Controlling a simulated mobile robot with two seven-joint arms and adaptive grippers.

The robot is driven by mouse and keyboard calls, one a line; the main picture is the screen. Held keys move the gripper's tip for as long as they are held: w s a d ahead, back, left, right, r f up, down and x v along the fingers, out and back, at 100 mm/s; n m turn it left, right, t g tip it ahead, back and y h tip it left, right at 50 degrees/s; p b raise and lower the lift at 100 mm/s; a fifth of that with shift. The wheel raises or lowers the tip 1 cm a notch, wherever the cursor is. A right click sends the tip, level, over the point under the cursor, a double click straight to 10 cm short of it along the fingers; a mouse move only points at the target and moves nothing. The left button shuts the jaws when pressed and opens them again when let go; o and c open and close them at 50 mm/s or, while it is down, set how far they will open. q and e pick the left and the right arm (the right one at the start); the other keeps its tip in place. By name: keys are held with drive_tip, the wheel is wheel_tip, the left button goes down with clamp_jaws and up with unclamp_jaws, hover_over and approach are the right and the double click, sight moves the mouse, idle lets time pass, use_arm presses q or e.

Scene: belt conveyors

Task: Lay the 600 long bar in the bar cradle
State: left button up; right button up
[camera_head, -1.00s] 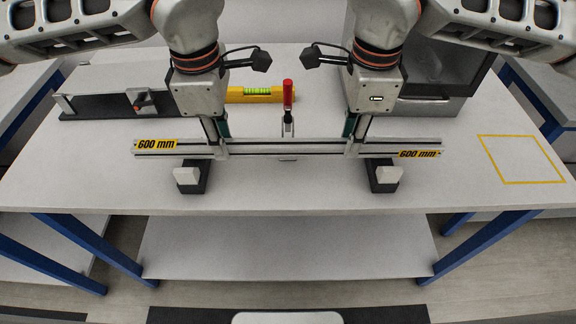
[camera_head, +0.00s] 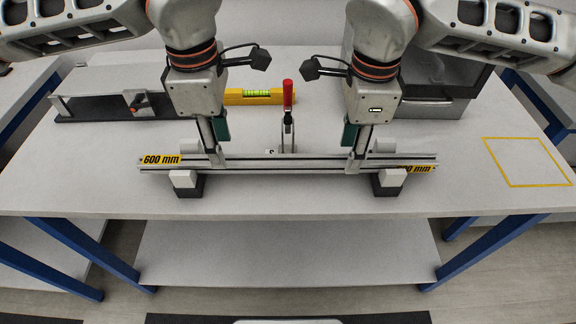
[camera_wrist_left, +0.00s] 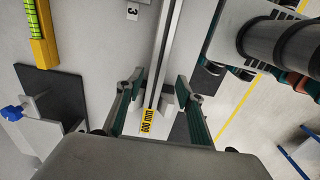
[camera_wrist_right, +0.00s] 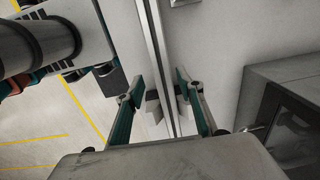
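The 600 long bar (camera_head: 270,164) is a grey profile with yellow "600 mm" labels near both ends. It lies across the bar cradle, between white front blocks (camera_head: 390,178) and rear blocks; the front blocks hide parts of it. The cradle's dark feet (camera_head: 188,190) stand on the table. My left gripper (camera_head: 216,160) is around the bar left of its middle; in the left wrist view (camera_wrist_left: 160,88) its fingers are apart, with gaps beside the bar. My right gripper (camera_head: 356,160) is around it on the right, also open with gaps in the right wrist view (camera_wrist_right: 160,85).
A red-handled clamp (camera_head: 288,95) stands upright behind the bar's middle. A yellow level (camera_head: 255,97), a dark fixture (camera_head: 100,108) and a grey box (camera_head: 430,108) are further back. A yellow outlined square (camera_head: 528,162) on the table at right is empty.

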drive_tip(key=shift+r, duration=0.15)
use_arm(q)
wheel_tip(320, 180, up, 10)
drive_tip(key=shift+s, duration=0.2)
use_arm(e)
wheel_tip(320, 180, up, 12)
drive_tip(key=shift+s, duration=0.2)
idle(0.5)
